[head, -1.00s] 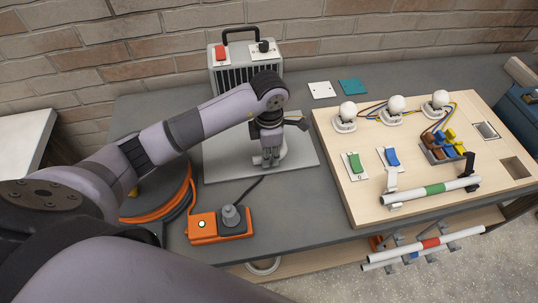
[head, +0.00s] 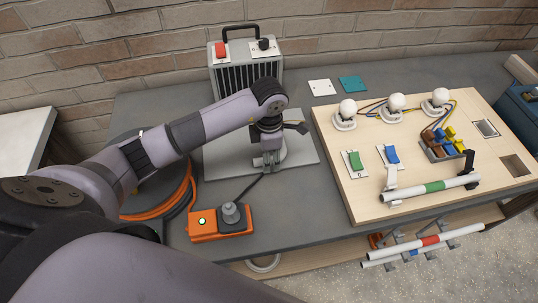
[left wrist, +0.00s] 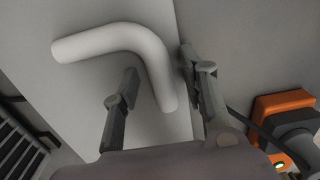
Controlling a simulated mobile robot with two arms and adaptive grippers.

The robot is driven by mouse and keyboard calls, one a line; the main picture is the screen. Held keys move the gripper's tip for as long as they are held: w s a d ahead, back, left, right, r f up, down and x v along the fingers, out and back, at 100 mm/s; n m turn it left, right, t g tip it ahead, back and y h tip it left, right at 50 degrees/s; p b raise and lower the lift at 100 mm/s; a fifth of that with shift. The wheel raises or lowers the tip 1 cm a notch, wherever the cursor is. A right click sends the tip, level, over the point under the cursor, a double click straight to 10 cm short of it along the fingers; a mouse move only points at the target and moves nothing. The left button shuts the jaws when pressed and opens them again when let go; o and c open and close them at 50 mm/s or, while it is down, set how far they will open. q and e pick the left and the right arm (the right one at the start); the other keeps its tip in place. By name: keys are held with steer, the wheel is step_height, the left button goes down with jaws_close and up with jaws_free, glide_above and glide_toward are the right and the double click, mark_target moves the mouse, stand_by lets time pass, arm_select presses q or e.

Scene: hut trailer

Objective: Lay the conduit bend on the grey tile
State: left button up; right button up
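The conduit bend (left wrist: 140,42) is a pale, smooth bent tube. In the left wrist view it appears to lie on the grey tile (left wrist: 75,90), one leg pointing toward my gripper. In the head view the grey tile (head: 222,142) is a flat light square on the bench, and the bend (head: 283,149) is mostly hidden behind my gripper. My left gripper (head: 266,162) is low over the tile, near its front edge. In the left wrist view its fingers (left wrist: 158,75) are apart, either side of that leg, with visible gaps. My right gripper is out of view.
An orange foot switch (head: 220,223) with a cable stands in front of the tile. A grey heater (head: 244,70) stands behind it. A wooden board (head: 340,200) with lamps, switches and a tube is to the right. White and teal plates (head: 353,84) lie at the back.

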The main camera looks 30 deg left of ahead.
arm_select(q)
steer(key=shift+r, duration=0.2)
steer(key=shift+w+r, duration=0.1)
steer(key=shift+r, duration=0.2)
step_height(320, 180, up, 11)
steer(key=b, duration=0.2)
steer(key=shift+r+b, duration=0.2)
steer(key=shift+b, duration=0.2)
